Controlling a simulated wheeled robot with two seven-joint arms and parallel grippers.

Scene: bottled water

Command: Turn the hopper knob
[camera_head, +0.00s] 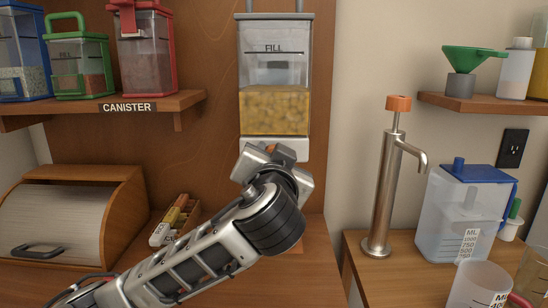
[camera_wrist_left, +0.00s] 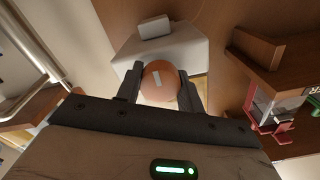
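The hopper (camera_head: 274,75) is a clear box marked FILL, with yellow pieces in its lower part, mounted on the wooden back panel. My left arm reaches up to the pale housing (camera_head: 290,147) under it. In the left wrist view the knob (camera_wrist_left: 161,84) is round and orange with a pale, slightly tilted mark. It sits between the two fingers of my left gripper (camera_wrist_left: 160,88), which look closed against its sides. My right gripper is not in view.
A shelf (camera_head: 105,107) with canisters is at upper left. A bread box (camera_head: 70,215) and a small box of packets (camera_head: 174,222) stand below it. At right a side table holds a metal pump (camera_head: 386,190) and a blue-lidded jug (camera_head: 465,215).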

